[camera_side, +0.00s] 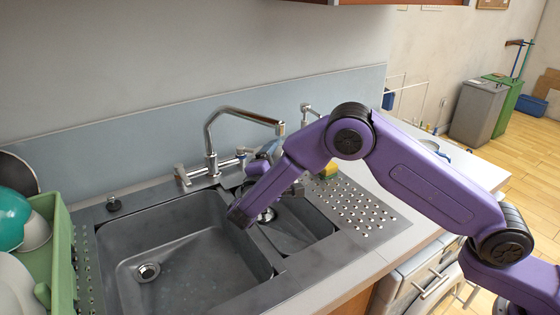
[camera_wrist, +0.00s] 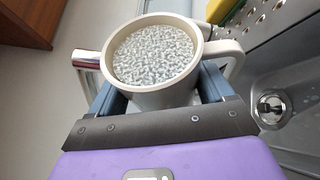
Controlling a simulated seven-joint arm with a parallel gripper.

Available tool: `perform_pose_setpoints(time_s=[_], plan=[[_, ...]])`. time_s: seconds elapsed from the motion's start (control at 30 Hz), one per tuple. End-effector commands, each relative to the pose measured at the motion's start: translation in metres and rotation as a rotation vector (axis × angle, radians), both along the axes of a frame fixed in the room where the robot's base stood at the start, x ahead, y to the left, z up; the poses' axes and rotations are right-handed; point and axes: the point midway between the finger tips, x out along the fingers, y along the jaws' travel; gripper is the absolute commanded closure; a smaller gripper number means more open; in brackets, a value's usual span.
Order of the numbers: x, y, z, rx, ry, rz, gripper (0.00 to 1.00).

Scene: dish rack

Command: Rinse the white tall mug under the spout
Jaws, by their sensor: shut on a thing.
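The white tall mug (camera_wrist: 165,98) is between the two blue-grey fingers of my gripper (camera_wrist: 160,92) in the wrist view, shut on its sides. Its round opening faces the camera, its inside looks speckled grey, and its handle (camera_wrist: 232,58) points right. A shiny metal tube, seemingly the spout (camera_wrist: 86,58), shows just beyond the left rim. In the side view the chrome spout (camera_side: 281,129) arches over the sink's back edge. My gripper there is mostly hidden behind my purple arm, below the spout's end. I cannot tell whether the mug is directly under it.
The large grey sink basin (camera_side: 190,245) is empty, with a smaller basin (camera_side: 290,235) to its right. A yellow sponge (camera_side: 328,171) lies by the perforated drainboard (camera_side: 360,208). A green dish rack (camera_side: 62,245) with dishes stands at the left. A tap handle (camera_side: 181,175) stands behind the sink.

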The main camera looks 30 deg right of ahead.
Motion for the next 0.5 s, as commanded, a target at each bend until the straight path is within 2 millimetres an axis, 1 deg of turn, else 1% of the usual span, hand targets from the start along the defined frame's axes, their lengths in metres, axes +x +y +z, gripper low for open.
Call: perform_pose_setpoints(time_s=[0.5], plan=[[-0.05,-0.013,0.001,-0.001,-0.001,0.001,0.62]])
